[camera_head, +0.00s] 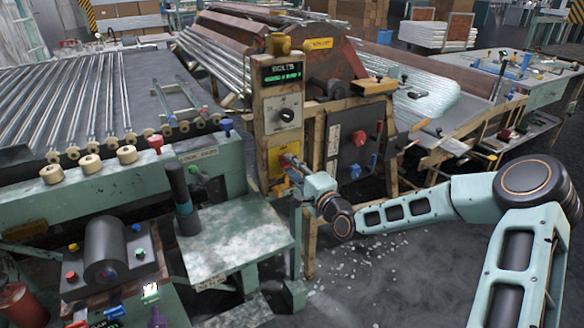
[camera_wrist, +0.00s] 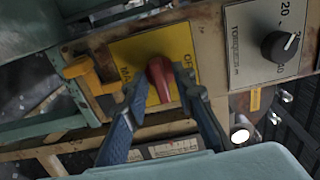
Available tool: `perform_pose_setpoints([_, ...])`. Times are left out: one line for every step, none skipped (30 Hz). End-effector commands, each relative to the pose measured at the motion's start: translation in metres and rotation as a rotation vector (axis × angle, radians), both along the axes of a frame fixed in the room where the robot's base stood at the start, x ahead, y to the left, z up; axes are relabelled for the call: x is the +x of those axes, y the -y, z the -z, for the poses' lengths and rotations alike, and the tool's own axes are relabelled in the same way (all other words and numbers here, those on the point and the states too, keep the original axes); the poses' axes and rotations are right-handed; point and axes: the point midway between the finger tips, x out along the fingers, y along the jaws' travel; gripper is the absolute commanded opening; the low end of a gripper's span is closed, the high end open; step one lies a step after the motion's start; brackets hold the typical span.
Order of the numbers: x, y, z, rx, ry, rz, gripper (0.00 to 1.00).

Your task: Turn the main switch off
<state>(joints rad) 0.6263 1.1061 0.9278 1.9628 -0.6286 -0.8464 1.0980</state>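The main switch is a red handle (camera_wrist: 162,84) on a yellow plate (camera_wrist: 190,42) in the wrist view. The plate carries dark lettering, with MA… at the left and OF… at the right, partly covered. My gripper (camera_wrist: 160,76) has its two blue fingers on either side of the red handle, apart from each other. I cannot tell whether they touch it. The handle is mostly hidden there.
A black torque knob (camera_wrist: 280,46) sits on a grey panel to the right of the switch. A yellow bracket (camera_wrist: 84,72) sticks out on the left. In the head view, a green display (camera_head: 283,73) tops the post and a green bench (camera_head: 225,235) stands close at left.

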Motion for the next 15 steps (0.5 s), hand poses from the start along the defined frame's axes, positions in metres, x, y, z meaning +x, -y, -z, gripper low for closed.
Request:
perform_pose_setpoints([0.0, 0.0001, 0.0001, 0.0, 0.0, 0.0, 0.17])
perform_pose_setpoints([-0.0001, 0.0002, 0.0, 0.0, 0.0, 0.0, 0.13])
perform_pose_setpoints([-0.0001, 0.0002, 0.0001, 0.0, 0.0, 0.0, 0.09])
perform_pose_setpoints([-0.0001, 0.0002, 0.0001, 0.0, 0.0, 0.0, 0.06])
perform_pose_setpoints([-0.0001, 0.0002, 0.0001, 0.0, 0.0, 0.0, 0.02])
perform_pose_setpoints([-0.0002, 0.0003, 0.0001, 0.0, 0.0, 0.0, 0.0])
perform_pose_setpoints([-0.0002, 0.0003, 0.0001, 0.0, 0.0, 0.0, 0.0])
perform_pose_setpoints([-0.0002, 0.0003, 0.0001, 0.0, 0.0, 0.0, 0.0])
perform_pose_setpoints([-0.0002, 0.0003, 0.0001, 0.0, 0.0, 0.0, 0.0])
perform_pose_setpoints([-0.0002, 0.0003, 0.0001, 0.0, 0.0, 0.0, 0.0])
perform_pose_setpoints([-0.0002, 0.0003, 0.0001, -0.001, 0.001, 0.0, 0.0])
perform_pose_setpoints([-0.0002, 0.0003, 0.0001, -0.002, 0.001, 0.0, 0.0])
perform_pose_setpoints([-0.0002, 0.0003, 0.0002, -0.003, 0.002, 0.0, 0.0])
perform_pose_setpoints([-0.0002, 0.0003, 0.0003, -0.006, 0.004, 0.0, 0.0])
perform_pose_setpoints([-0.0002, 0.0002, 0.0005, -0.011, 0.007, 0.0, 0.0])
